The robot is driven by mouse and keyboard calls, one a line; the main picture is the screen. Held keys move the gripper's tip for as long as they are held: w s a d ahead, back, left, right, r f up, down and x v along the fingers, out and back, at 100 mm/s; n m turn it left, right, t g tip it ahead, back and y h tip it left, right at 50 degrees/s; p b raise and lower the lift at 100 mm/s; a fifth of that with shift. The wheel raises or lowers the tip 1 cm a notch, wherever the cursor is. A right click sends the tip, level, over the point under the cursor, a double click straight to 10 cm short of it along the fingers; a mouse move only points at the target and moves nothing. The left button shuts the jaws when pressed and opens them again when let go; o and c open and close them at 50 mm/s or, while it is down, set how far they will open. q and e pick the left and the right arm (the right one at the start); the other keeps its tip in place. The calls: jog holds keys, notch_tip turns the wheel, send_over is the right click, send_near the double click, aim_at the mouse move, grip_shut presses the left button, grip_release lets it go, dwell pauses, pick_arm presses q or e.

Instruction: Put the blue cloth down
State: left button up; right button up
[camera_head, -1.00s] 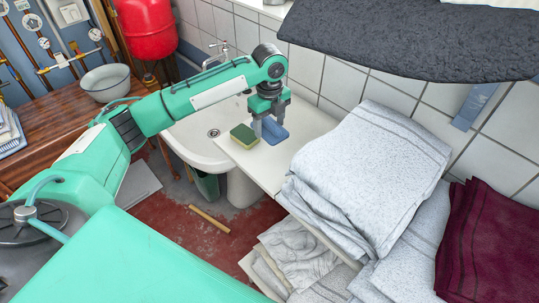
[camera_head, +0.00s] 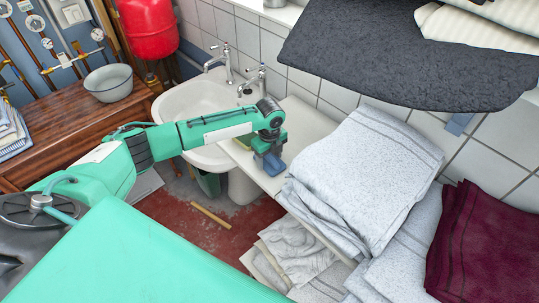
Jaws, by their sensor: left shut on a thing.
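The blue cloth (camera_head: 271,164) is a small folded piece at the white board (camera_head: 300,128) beside the sink. My left gripper (camera_head: 270,156) comes down over it from above and is shut on it. The gripper hides part of the cloth. The cloth is at or just above the board near its front edge; I cannot tell whether it rests fully on it. My right gripper is not in view.
A sponge (camera_head: 246,141) is mostly hidden beside my left forearm. The white sink (camera_head: 199,98) with taps lies to the left. Folded white towels (camera_head: 365,175) stand close on the right, with dark red cloth (camera_head: 485,240) farther right. A dark padded surface (camera_head: 400,55) overhangs above.

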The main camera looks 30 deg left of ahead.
aim_at(270, 156)
pick_arm(q)
jog(key=o, duration=0.6)
jog(key=shift+f, duration=0.15)
jog(key=o, duration=0.4)
jog(key=shift+f+b, duration=0.2)
jog(key=shift+b, duration=0.45)
notch_tip(270, 156, up, 5)
jog(key=b, duration=0.2)
jog(key=shift+r+b, duration=0.15)
jog(key=shift+b, duration=0.25)
notch_tip(270, 156, up, 9)
jog(key=shift+b, duration=0.4)
jog(key=shift+s, duration=0.1)
